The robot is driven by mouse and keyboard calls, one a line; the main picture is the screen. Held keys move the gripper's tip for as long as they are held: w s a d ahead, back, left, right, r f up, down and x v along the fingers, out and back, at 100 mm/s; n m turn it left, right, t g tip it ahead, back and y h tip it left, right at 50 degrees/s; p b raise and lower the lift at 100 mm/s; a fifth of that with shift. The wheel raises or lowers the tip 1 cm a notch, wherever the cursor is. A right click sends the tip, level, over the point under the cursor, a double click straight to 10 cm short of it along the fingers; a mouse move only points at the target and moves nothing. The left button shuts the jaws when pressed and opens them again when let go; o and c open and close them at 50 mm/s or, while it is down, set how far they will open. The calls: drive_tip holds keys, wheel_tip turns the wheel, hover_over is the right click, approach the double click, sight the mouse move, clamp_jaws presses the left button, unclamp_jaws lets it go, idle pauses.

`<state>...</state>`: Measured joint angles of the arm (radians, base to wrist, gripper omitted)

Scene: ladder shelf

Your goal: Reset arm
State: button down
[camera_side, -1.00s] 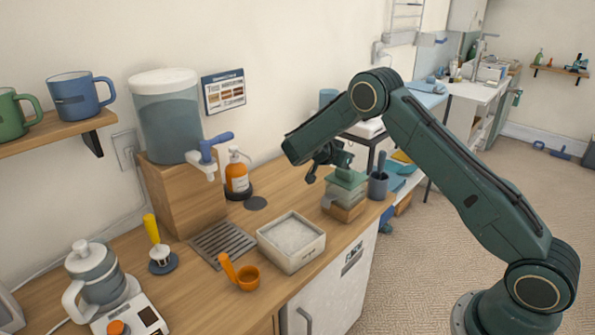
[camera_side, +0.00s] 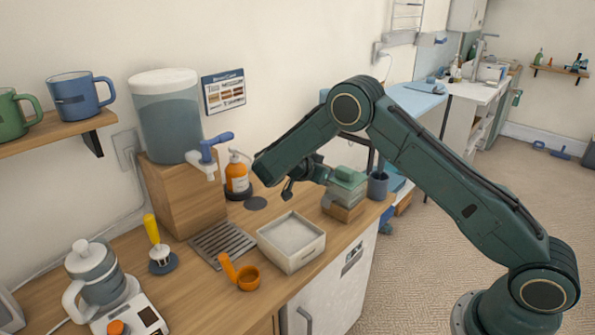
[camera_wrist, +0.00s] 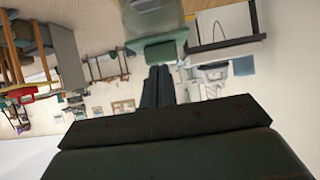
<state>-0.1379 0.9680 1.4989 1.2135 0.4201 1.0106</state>
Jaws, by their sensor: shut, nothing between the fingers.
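My gripper (camera_side: 322,174) hangs folded in under my raised forearm, above the back right part of the wooden counter. In the wrist view its two dark fingers (camera_wrist: 158,86) lie side by side, shut with nothing between them. They point toward a green-topped container (camera_wrist: 158,48). In the side view this green-topped container (camera_side: 346,184) stands on the counter just right of my gripper. I cannot tell from the side view exactly how wide the space between them is.
A white bin (camera_side: 291,243), a soap bottle (camera_side: 237,178) and a water dispenser (camera_side: 167,115) stand left of my gripper. A dark cup (camera_side: 377,186) is right of the container. An orange scoop (camera_side: 247,278) lies near the front. The air above the counter is free.

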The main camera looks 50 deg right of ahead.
drive_tip(key=s+a+r+n+t+y, duration=0.2)
drive_tip(key=s+a+r+n+y, duration=0.15)
drive_tip(key=s+r, duration=0.4)
drive_tip(key=s+a+r+n+t+y, duration=0.1)
drive_tip(key=s+a+r+n+y, duration=0.3)
drive_tip(key=r, duration=0.6)
drive_tip(key=s+a+r+n+t+y, duration=0.1)
drive_tip(key=s+a+n, duration=0.3)
drive_tip(key=s, duration=0.7)
drive_tip(key=s+a+r+n+t+y, duration=0.1)
drive_tip(key=s+a+n+y, duration=0.2)
drive_tip(key=s+n, duration=0.3)
drive_tip(key=s+a, duration=0.1)
drive_tip(key=s, duration=0.4)
drive_tip(key=shift+a+t, duration=0.2)
drive_tip(key=shift+t, duration=0.1)
